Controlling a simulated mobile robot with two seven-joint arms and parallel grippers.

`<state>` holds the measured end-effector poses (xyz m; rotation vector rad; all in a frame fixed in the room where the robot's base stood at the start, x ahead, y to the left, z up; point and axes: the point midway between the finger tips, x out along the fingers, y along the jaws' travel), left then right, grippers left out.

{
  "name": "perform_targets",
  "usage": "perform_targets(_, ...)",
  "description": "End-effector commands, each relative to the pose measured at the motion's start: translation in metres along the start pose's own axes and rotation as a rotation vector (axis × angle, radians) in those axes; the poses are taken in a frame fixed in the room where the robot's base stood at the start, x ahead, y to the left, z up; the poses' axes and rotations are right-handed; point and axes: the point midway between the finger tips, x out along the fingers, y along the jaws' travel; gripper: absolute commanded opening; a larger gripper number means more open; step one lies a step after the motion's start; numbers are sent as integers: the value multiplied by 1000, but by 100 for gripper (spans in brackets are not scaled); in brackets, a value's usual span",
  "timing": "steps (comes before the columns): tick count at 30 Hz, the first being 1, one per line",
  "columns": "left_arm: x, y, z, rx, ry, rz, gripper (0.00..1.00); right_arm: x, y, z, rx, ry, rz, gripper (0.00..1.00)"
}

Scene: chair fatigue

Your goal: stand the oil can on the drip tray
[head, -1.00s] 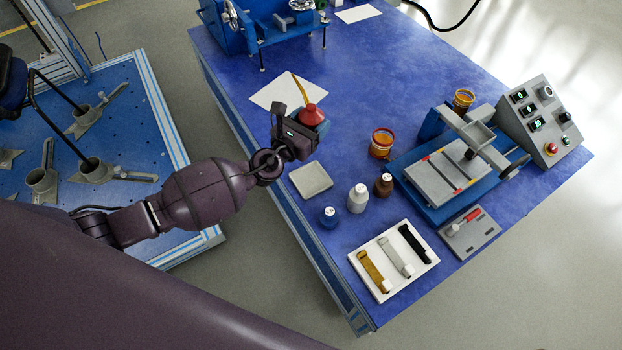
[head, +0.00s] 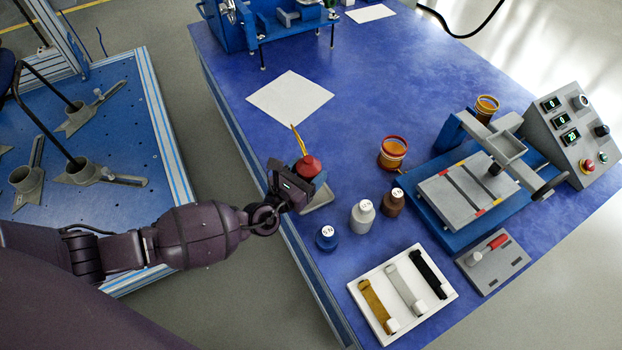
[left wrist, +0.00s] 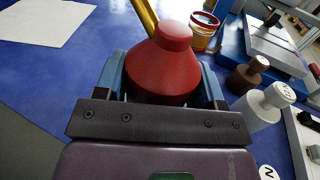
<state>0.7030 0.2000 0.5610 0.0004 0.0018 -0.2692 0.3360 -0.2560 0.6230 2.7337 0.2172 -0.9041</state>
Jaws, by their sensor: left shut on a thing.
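The oil can (head: 307,167) has a red conical body and a thin yellow spout. My left gripper (head: 296,177) is shut on it, with the spout pointing up and away. In the left wrist view the red can (left wrist: 163,65) sits between the two blue fingers of the left gripper (left wrist: 160,88). The drip tray (head: 319,200) is a grey square plate on the blue table, mostly hidden behind the gripper and can. The can is over or just beyond the tray; I cannot tell whether it touches it. My right gripper is not in view.
A white strip holder (head: 437,300) lies in front. The table around the white sheet (head: 290,98) is clear.

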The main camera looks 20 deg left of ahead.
Motion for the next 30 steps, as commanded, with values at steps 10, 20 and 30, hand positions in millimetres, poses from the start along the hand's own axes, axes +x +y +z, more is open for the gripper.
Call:
perform_targets(10,0,0,-39,-1,2,0,24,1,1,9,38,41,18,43)
perform_targets(20,1,0,-36,1,-5,0,24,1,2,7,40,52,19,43)
perform_targets(30,1,0,-42,0,-2,0,83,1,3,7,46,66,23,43)
